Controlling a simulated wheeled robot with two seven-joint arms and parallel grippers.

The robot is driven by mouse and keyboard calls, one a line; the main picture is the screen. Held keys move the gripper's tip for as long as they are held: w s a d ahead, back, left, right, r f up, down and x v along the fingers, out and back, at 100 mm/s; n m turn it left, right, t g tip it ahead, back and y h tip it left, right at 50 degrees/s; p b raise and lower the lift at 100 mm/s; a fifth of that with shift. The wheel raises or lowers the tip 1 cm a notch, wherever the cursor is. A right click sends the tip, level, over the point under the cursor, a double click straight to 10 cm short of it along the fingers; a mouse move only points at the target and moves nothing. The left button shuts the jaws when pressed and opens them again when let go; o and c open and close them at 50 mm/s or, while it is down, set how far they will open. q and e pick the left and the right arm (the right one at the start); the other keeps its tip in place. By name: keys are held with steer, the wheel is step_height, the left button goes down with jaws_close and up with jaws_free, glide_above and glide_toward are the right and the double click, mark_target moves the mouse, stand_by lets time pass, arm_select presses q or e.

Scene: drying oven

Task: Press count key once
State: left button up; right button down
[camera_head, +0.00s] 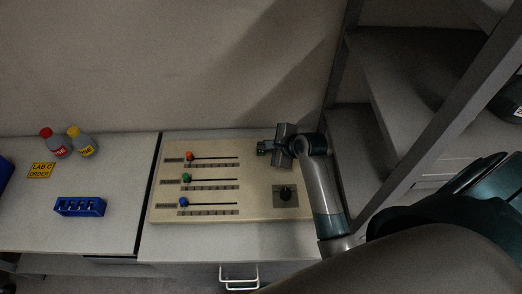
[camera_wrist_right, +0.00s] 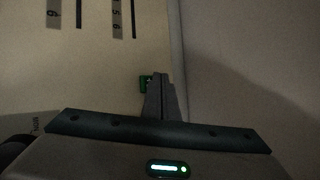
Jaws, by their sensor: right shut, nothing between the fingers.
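A cream control panel (camera_head: 255,205) lies on the worktop in the head view. My right gripper (camera_head: 284,150) is over its upper right corner, pointing down. In the right wrist view its closed fingers (camera_wrist_right: 160,80) are together and empty, above or at the panel near its edge. A small green-lit part (camera_wrist_right: 145,83) shows just left of the fingertips and is partly hidden by them. A dark teal box (camera_head: 264,147) is beside the gripper in the head view. No count key can be made out clearly; I cannot tell whether the fingers touch anything. My left gripper is not in view.
The panel carries sliders with an orange knob (camera_head: 189,156), a green knob (camera_head: 187,178) and a blue knob (camera_head: 183,202), plus a black dial (camera_head: 285,194). Two bottles and a blue rack (camera_head: 80,207) stand left. A grey shelf frame (camera_head: 440,125) rises right.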

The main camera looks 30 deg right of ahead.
mark_target(264, 153)
steer(key=shift+f, duration=0.3)
steer(key=shift+f, duration=0.55)
stand_by(0.8)
steer(key=shift+r, duration=0.2)
steer(key=shift+r+p, duration=0.35)
steer(key=shift+r, duration=0.4)
steer(key=shift+r, duration=0.15)
steer(key=shift+r, duration=2.35)
